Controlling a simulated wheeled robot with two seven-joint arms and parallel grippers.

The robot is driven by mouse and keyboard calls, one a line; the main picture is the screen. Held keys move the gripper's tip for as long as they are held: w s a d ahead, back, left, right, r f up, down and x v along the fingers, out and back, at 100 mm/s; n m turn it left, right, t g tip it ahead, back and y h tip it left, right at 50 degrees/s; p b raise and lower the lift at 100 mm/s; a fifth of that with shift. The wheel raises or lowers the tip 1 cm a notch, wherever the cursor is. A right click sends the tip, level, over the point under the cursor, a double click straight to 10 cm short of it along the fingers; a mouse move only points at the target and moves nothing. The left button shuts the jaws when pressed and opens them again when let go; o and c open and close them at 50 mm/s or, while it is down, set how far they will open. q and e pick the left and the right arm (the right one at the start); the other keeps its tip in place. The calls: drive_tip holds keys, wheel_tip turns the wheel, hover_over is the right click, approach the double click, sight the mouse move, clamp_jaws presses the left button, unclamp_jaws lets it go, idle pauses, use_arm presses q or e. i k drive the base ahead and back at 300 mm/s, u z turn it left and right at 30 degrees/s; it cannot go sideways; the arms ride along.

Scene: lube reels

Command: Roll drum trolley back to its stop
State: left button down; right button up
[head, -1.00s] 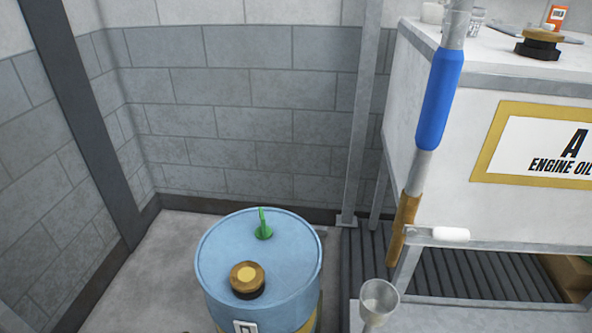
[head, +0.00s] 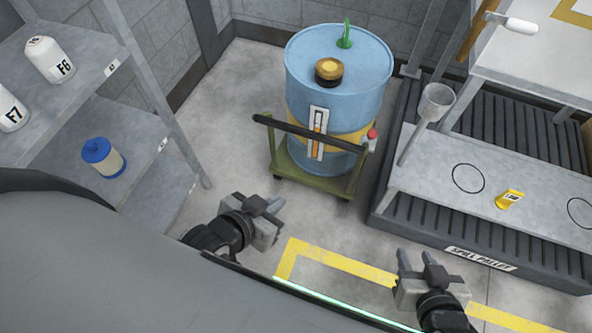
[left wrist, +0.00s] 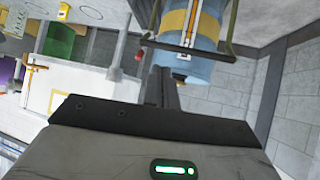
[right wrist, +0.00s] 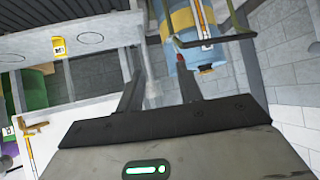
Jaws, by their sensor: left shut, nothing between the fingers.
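The drum trolley (head: 313,188) is an olive frame with a dark push bar (head: 308,133) on its near side. It carries a blue drum (head: 335,85) with a yellow band, standing upright. The drum and bar also show at the top of the left wrist view (left wrist: 207,35) and right wrist view (right wrist: 178,48). My left gripper (head: 272,206) is shut and empty, in front of the trolley and apart from it. My right gripper (head: 416,257) is open and empty, lower right of the trolley. I cannot make out a stop.
Shelves (head: 85,78) with white bottles and a blue-capped container stand at left. A grey bench (head: 425,190) over a spill pallet (head: 480,258) stands close at right. A yellow floor line (head: 340,262) runs in front. The floor between trolley and shelves is clear.

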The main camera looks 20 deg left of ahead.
sight(324, 146)
drive_tip(key=u, duration=0.35)
drive_tip(key=i, duration=0.95)
drive_tip(key=u, duration=0.25)
